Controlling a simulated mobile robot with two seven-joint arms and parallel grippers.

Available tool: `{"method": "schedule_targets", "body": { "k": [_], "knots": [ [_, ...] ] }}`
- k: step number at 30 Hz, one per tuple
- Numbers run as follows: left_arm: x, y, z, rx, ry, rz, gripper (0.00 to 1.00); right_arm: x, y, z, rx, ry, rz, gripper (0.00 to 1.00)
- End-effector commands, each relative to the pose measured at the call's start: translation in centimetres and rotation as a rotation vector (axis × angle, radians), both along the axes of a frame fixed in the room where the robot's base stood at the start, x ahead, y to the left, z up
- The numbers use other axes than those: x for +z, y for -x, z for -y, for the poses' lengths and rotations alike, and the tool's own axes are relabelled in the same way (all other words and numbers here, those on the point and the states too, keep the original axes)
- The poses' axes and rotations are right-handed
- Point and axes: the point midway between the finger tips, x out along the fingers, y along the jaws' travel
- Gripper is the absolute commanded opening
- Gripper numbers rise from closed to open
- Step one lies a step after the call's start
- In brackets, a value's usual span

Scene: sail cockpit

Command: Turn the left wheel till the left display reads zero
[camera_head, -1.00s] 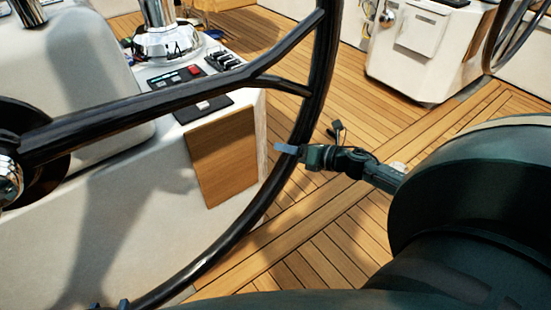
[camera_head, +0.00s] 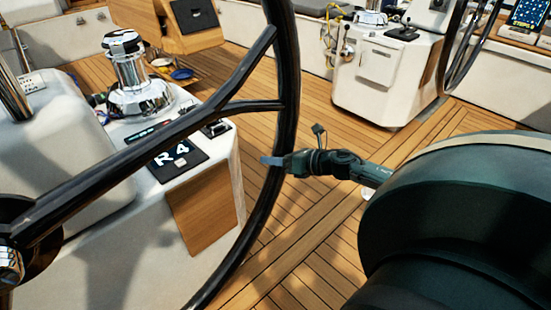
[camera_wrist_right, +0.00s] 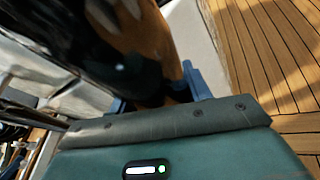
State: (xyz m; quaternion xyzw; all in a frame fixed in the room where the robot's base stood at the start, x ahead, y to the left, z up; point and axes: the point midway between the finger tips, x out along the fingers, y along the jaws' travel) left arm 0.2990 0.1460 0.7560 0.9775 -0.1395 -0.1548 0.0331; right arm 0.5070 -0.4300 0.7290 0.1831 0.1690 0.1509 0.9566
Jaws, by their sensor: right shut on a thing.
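The left wheel (camera_head: 288,68) is a large black ring with a forked spoke, seen from the left edge to the middle of the head view. The left display (camera_head: 180,158) is a dark panel on the white console and shows "R 4" in white. My right gripper (camera_head: 273,161) is shut on the wheel's rim, below where the lower fork branch meets it. In the right wrist view, the dark glossy rim (camera_wrist_right: 150,45) passes between the blue fingers of the right gripper (camera_wrist_right: 158,92). My left gripper is not in view.
A chrome winch (camera_head: 133,82) stands on the white console (camera_head: 110,235) behind the wheel. A second console (camera_head: 385,70) and another wheel (camera_head: 462,50) are at the back right. Slatted wooden deck (camera_head: 300,255) lies open between them.

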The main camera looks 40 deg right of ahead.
Motion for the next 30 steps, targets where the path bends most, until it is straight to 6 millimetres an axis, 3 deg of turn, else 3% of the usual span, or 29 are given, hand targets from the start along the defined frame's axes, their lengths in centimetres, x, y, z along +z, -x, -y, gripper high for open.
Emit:
{"method": "schedule_targets", "body": {
  "k": [4, 5, 11, 22, 30],
  "knots": [
    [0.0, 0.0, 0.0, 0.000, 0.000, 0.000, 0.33, -0.1, 0.0, 0.3, -0.011, -0.005, -0.004, 0.07],
    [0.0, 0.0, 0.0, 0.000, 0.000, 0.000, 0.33, -0.1, 0.0, 0.3, -0.011, -0.005, -0.004, 0.51],
    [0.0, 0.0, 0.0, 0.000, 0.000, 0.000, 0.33, 0.0, 0.0, 0.2, -0.006, -0.003, -0.002, 0.67],
    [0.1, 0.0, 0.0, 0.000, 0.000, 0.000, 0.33, 0.0, 0.5, 0.2, -0.002, -0.002, -0.004, 0.68],
    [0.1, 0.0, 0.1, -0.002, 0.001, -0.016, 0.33, 1.0, 3.8, 1.5, -0.004, -0.003, -0.007, 0.68]
  ]
}}
